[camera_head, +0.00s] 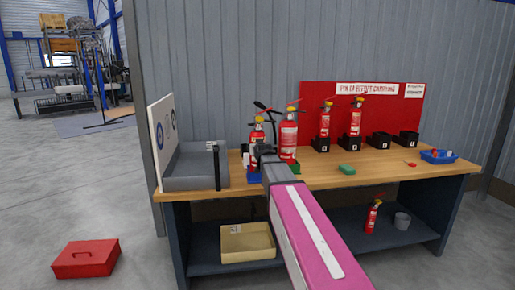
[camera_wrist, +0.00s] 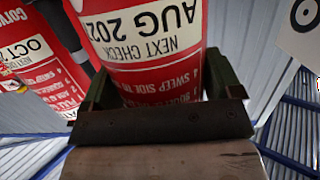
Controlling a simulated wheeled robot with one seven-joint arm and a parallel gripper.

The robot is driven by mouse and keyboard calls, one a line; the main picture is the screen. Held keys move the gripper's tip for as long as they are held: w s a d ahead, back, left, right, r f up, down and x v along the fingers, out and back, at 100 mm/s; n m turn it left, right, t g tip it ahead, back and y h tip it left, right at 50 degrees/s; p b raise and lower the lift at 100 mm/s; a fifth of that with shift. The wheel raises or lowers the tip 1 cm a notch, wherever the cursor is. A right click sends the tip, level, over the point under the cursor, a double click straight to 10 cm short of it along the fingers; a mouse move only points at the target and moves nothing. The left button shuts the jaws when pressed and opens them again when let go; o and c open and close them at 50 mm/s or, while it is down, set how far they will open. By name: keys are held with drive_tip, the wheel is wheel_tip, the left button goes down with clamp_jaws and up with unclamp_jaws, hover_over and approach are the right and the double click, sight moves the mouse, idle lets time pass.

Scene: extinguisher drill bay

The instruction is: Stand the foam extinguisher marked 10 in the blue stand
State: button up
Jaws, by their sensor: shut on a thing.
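My gripper (camera_head: 262,150) is shut around a red extinguisher (camera_head: 257,134) at the left of the bench's back row. In the wrist view this extinguisher (camera_wrist: 145,35) fills the space between the fingers (camera_wrist: 160,88), its label reading "NEXT CHECK AUG 202" upside down. The mark 10 cannot be read. The blue stand (camera_head: 254,178) shows just below my gripper, under the held extinguisher. My gripper hides the extinguisher's base, so I cannot tell whether it sits in the stand. Another red extinguisher (camera_head: 288,136) stands close to its right, in a green stand (camera_head: 293,168).
Two extinguishers (camera_head: 325,121) (camera_head: 355,118) stand in black stands farther right, beside empty black stands (camera_head: 380,140). A grey tray (camera_head: 195,184) lies left. A green block (camera_head: 347,171) and blue tray (camera_head: 438,157) lie right. A small extinguisher (camera_head: 372,217) is on the lower shelf.

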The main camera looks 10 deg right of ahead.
drive_tip(key=shift+f, duration=0.4)
idle(0.5)
drive_tip(key=o, duration=1.9)
drive_tip(key=shift+c, duration=0.2)
drive_tip(key=s+r, duration=0.2)
drive_tip(key=s, duration=0.8)
drive_tip(key=shift+s, duration=0.35)
